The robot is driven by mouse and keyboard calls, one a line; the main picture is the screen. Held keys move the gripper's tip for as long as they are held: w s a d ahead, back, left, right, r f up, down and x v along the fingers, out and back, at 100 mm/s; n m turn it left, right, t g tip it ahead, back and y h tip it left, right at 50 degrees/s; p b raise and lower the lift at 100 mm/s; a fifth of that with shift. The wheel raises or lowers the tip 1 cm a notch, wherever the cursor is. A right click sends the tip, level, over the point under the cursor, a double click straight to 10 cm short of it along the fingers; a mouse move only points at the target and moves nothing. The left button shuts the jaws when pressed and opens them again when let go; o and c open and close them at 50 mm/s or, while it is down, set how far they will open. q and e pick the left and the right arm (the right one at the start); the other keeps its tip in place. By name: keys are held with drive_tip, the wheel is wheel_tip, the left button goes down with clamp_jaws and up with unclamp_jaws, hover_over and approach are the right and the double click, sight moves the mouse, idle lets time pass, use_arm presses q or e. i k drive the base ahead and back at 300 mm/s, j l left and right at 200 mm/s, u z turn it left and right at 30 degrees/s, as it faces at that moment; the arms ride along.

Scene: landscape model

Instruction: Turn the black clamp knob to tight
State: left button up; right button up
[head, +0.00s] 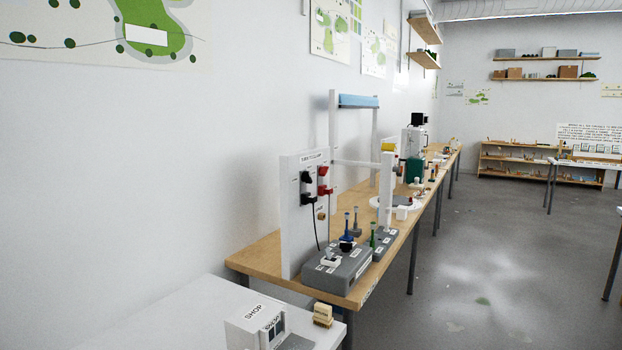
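A white upright panel (301,225) stands at the near end of the long wooden table. A small black fitting (307,178) is on its face at the upper left, with a dark cord hanging below it. A red fitting (323,188) is beside it on the right, and a small brass-coloured knob (321,215) sits lower. Another dark, knob-like piece (347,245) is by the grey box in front of the panel. I cannot tell for sure which black piece is the clamp knob, nor its setting. Neither of my grippers is in view.
The grey box (352,272) sits at the near end of the wooden table (262,256). A white table (165,318) with a small model shop (255,326) is closer, at lower left. The grey floor (500,260) to the right is open.

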sight(306, 176)
drive_tip(key=i+l, duration=0.45)
drive_tip(key=l, duration=0.2)
drive_tip(key=i+l+z, duration=0.15)
drive_tip(key=i+l, duration=0.35)
drive_tip(key=l, duration=0.2)
